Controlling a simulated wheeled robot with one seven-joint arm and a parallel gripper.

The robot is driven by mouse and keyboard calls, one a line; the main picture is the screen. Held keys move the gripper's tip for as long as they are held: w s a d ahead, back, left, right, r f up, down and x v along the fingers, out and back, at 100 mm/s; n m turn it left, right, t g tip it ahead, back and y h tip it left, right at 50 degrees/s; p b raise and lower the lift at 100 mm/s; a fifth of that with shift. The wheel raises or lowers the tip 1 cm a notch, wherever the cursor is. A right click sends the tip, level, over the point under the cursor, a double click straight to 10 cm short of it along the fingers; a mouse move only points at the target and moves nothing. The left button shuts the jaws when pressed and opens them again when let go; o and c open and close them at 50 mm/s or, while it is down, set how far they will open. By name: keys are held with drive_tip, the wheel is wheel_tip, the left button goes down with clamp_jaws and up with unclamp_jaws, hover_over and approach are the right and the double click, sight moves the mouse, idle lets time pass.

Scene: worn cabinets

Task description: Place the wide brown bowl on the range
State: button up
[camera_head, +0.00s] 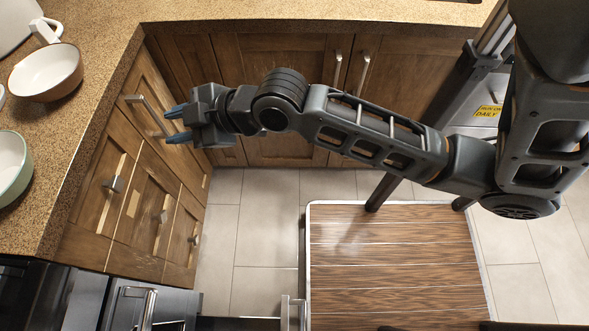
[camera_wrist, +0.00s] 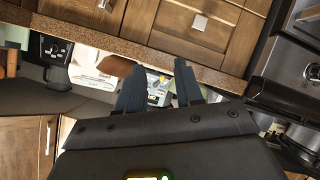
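A wide bowl, white inside and brown outside (camera_head: 46,74), sits on the speckled counter at the upper left of the head view. A white handle-like part shows behind its rim. My gripper (camera_head: 176,124) is to the right of the bowl, in front of the wooden cabinets, apart from it. Its two fingers are spread with nothing between them; they also show in the wrist view (camera_wrist: 158,84). Part of the range (camera_head: 95,302), black and steel, shows at the lower left of the head view. A steel front with knobs (camera_wrist: 292,72) shows at the right of the wrist view.
A pale green bowl (camera_head: 14,168) stands on the counter (camera_head: 75,138), nearer the range. Cabinet handles (camera_head: 146,115) stick out near my gripper. A wood-topped surface (camera_head: 395,255) is at the lower middle. Tiled floor (camera_head: 262,225) lies open between it and the cabinets.

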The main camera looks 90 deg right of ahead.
drive_tip(key=s+a+r+m+t, duration=0.1)
drive_tip(key=s+a+r+m, duration=0.1)
drive_tip(key=s+a, duration=0.4)
drive_tip(key=s+a+r+m+t+y, duration=0.1)
drive_tip(key=s+a, duration=0.5)
drive_tip(key=s, duration=0.8)
wheel_tip(320, 180, up, 2)
drive_tip(key=shift+s+a+m+y, duration=0.2)
drive_tip(key=shift+m+y, duration=0.1)
drive_tip(key=shift+m, duration=0.5)
